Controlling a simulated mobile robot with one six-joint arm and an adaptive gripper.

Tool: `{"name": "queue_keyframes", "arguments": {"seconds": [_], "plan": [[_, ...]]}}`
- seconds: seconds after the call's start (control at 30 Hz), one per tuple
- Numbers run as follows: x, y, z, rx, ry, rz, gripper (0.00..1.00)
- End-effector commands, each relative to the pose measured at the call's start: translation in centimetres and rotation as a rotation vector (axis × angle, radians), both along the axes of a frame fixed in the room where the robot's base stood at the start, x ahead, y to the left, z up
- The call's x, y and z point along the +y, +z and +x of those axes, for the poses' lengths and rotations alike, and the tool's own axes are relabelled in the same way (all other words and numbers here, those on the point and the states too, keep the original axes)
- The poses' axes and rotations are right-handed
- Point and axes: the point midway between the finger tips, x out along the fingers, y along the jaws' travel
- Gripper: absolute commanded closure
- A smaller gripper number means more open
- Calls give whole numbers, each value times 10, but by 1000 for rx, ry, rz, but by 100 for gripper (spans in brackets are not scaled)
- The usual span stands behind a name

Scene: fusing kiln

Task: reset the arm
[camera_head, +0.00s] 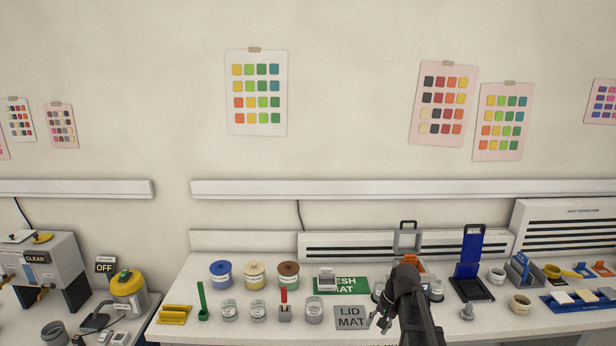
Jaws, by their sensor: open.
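My gripper (381,321) is at the lower middle right of the head view, at the end of my dark arm. It is open and small in the picture, with nothing visible between its fingers. It is over or beside the right edge of the grey mat marked LID MAT (350,319); its exact height above the bench is hard to tell. My arm hides part of the bench and some items behind it.
Near the gripper are glass jars (314,311), a green mat (376,285) and a blue stand (470,256) with a black base. Lidded jars (220,274) stand at the left of the white bench (183,300). A blue tray (590,304) lies right. Bare bench remains at the front right.

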Motion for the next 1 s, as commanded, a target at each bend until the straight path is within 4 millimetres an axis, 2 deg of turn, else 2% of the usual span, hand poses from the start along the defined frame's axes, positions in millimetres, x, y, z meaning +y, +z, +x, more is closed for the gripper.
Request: {"name": "queue_keyframes", "arguments": {"seconds": [0.03, 0.2, 0.3, 0.4, 0.53, 1.0], "plan": [[11, -21, -35, -5, 62, -42, 49], [25, -52, -101, -13, 255, -177, 49], [29, -63, -128, -14, 341, -236, 49], [30, -69, -144, -13, 399, -274, 49], [30, -71, -152, -12, 431, -298, 49], [30, -70, -151, -12, 433, -299, 49]]}}
